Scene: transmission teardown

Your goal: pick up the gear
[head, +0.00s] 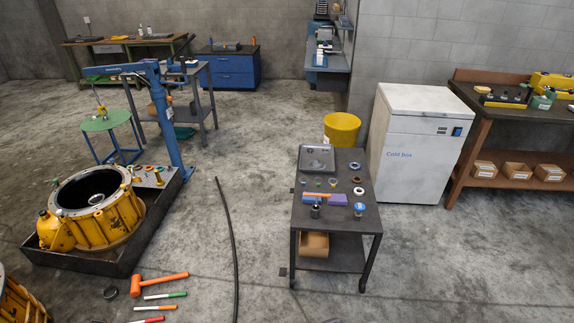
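I cannot tell for certain which part is the gear. Several small ring-shaped parts (359,191) lie along the right side of the dark cart top (340,231); one is brownish and another is pale, and they are too small to show teeth. The yellow transmission housing (121,216) stands at the left in a dark tray (127,262), its round opening facing up. A small pale metal part (96,199) shows inside the opening, and I cannot tell if it is a gear. Neither of my grippers is in view.
The cart also bears a grey tray (316,158), an orange-handled tool (318,195) and a purple block (338,199). A white cold box (412,150) and a yellow bin (341,129) stand behind it. A black hose (229,225) and an orange mallet (160,281) lie on the floor.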

